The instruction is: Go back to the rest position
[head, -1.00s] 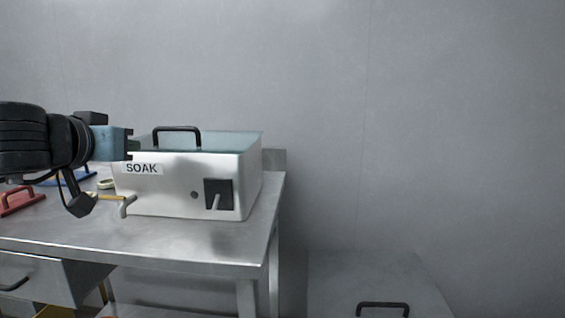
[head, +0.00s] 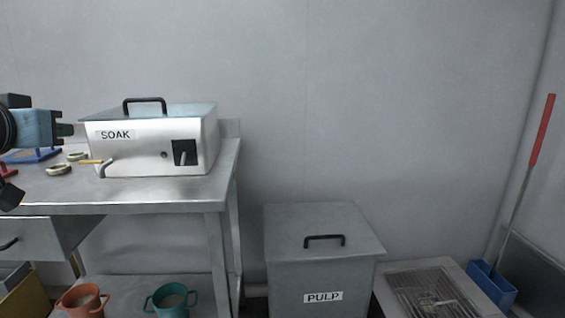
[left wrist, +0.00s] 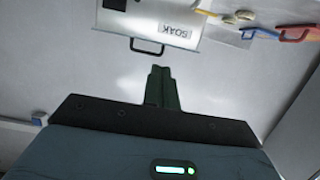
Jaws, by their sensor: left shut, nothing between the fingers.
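My left gripper (head: 66,130) is at the left edge of the head view, beside the left end of the soak box and apart from it. Its fingers are shut with nothing between them. They also show in the left wrist view (left wrist: 160,88), pointing toward the soak box. The white soak box (head: 140,148), with a bluish lid and black handle, stands on the metal table (head: 150,192). It shows upside down in the left wrist view (left wrist: 150,18). My right gripper is not in view.
A grey pulp bin (head: 320,270) with a lid stands right of the table. An orange cup (head: 82,302) and a teal cup (head: 172,302) are under the table. Small rings (head: 60,169) lie on the tabletop.

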